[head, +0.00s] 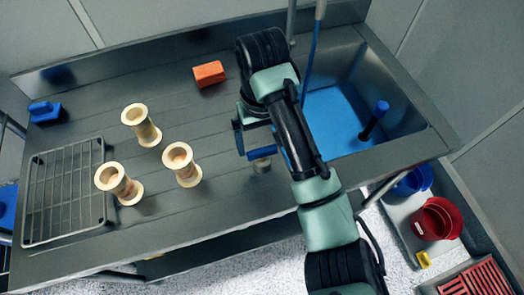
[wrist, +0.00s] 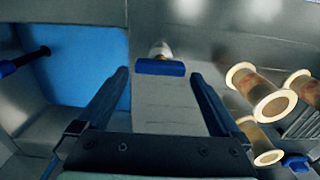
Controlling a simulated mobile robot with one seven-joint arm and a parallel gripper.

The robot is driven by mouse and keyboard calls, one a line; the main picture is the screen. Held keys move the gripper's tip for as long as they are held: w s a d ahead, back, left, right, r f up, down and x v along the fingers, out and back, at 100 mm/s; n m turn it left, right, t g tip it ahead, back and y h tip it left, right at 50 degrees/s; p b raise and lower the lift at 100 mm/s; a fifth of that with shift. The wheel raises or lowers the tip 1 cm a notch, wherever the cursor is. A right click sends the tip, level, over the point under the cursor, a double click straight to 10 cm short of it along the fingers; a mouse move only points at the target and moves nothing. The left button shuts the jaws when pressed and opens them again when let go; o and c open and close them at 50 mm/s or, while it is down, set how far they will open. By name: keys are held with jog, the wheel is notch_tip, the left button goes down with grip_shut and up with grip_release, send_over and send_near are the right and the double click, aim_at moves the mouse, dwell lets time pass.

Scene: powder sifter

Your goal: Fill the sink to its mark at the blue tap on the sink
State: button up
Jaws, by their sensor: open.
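The sink (head: 405,125) is set in the right of the metal counter, with a flat blue surface, like water, inside it; this blue surface also fills the upper left of the wrist view (wrist: 85,65). A blue bar handle (wrist: 160,68) on a short pale metal stem stands on the counter left of the sink; it also shows in the head view (head: 262,152). My gripper (wrist: 160,78) is open, its fingers either side of the bar's line, the bar just beyond the tips. Contact cannot be told. No fill mark can be made out.
A thin blue line (head: 311,50) runs from a pale nozzle into the sink; stream or hose cannot be told. A blue-topped dark rod (head: 375,118) stands in the sink. Several spools (head: 141,124), an orange block (head: 209,73) and a wire rack (head: 65,190) occupy the left counter.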

aim_at(262, 156)
jog(key=shift+f+p, duration=0.3)
jog(key=shift+f, duration=1.15)
jog(key=shift+c, duration=0.2)
jog(key=c, duration=1)
jog(key=shift+r+n+p, duration=0.2)
jog(key=shift+n+p, duration=0.2)
jog(key=shift+p, duration=0.3)
jog(key=shift+f+n+p, duration=0.15)
jog(key=shift+n+p, duration=0.25)
jog(key=shift+n, duration=0.1)
